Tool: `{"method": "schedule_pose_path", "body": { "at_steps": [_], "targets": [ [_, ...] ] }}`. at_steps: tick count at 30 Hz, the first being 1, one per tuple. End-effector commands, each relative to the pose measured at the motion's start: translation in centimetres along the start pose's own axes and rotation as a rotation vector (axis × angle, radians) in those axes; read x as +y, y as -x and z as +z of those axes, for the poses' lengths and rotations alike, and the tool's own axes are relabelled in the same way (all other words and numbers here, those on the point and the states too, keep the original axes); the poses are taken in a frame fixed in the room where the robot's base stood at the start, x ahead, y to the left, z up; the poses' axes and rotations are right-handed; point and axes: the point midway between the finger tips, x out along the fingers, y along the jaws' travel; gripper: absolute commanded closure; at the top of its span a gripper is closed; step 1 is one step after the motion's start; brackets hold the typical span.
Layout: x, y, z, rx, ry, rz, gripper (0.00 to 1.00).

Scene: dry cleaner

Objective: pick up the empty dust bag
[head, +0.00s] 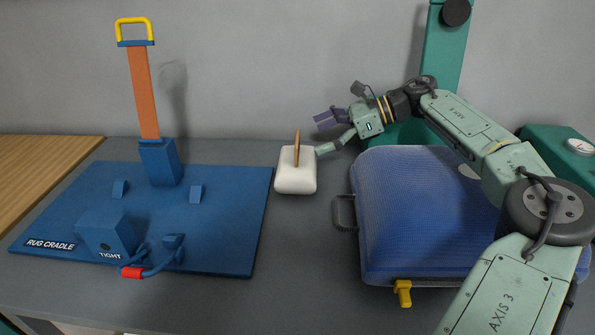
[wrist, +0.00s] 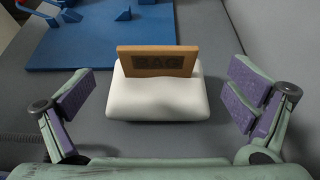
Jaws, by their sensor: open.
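The dust bag (head: 295,183) is a small white, pillow-like block with an upright brown plate on top. It sits on the grey counter, just right of the blue board. My gripper (head: 325,135) is open and empty, to the right of the bag's plate in the head view. In the wrist view the purple-padded fingers (wrist: 160,98) are spread wide to either side of the bag, with gaps on both sides.
The blue board marked "RUG CRADLE" (head: 225,235) has an orange strap post (head: 144,95) with a yellow handle and a block marked "TIGHT". A blue padded block (head: 405,215) with a dark side handle and yellow tab stands right of the bag. Bare counter lies in front of the bag.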

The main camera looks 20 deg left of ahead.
Motion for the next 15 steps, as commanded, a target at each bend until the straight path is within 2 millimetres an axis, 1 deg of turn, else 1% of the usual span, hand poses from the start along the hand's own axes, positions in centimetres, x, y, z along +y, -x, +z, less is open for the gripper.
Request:
{"method": "schedule_pose_path", "body": {
  "at_steps": [5, 9, 12, 15],
  "targets": [
    [0.3, -2.1, 0.4, 0.002, -0.002, 0.004, 0.02],
    [0.4, -4.3, 0.5, 0.001, 0.0, 0.004, 0.02],
    [0.4, -5.4, 0.3, -0.001, -0.001, 0.002, 0.02],
    [0.4, -5.8, 0.2, -0.001, 0.0, 0.0, 0.02]
  ]
}}
